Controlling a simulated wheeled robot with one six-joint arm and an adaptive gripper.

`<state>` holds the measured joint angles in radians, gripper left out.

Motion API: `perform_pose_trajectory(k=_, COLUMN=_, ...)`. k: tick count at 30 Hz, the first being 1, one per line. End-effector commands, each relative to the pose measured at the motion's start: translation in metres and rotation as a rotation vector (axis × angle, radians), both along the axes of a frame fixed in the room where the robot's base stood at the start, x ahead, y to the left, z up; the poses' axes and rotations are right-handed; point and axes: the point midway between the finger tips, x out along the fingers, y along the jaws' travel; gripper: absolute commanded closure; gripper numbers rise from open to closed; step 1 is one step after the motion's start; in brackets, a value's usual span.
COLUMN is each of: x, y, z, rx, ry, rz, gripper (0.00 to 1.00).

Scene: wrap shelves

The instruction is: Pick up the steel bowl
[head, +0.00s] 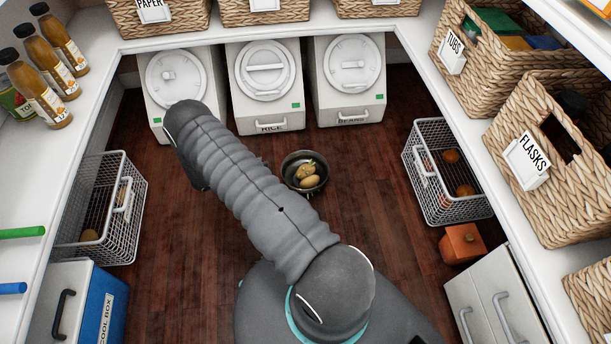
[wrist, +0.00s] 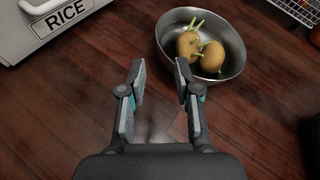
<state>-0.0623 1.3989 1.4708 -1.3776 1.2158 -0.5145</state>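The steel bowl (head: 293,179) stands upright on the dark wood floor, in front of the white bins and right of my arm in the head view. It holds sprouting potatoes (head: 309,175). In the wrist view the steel bowl (wrist: 230,71) is at the upper right, with two sprouting potatoes (wrist: 188,43) in it. My gripper (wrist: 159,65) is open and empty, its fingers apart. The right fingertip shows near the bowl's left rim; I cannot tell whether it touches. In the head view my arm hides the gripper.
The white RICE bin (head: 268,103) stands behind the bowl, beside the BEANS bin (head: 350,95). A wire basket (head: 452,205) is at the right, with an orange-brown block (head: 461,245) near it. Another wire basket (head: 122,225) is at the left. Floor around the bowl is clear.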

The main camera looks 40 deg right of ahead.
Motion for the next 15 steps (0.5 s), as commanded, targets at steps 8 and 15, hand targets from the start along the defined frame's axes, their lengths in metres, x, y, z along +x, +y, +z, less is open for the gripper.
perform_pose_trajectory(k=8, x=-0.004, y=-0.02, z=-0.022, rx=-0.012, ry=0.026, rz=0.021, gripper=0.68)
perform_pose_trajectory(k=15, x=-0.004, y=-0.06, z=-0.038, rx=-0.011, ry=0.025, rz=0.02, gripper=0.68)
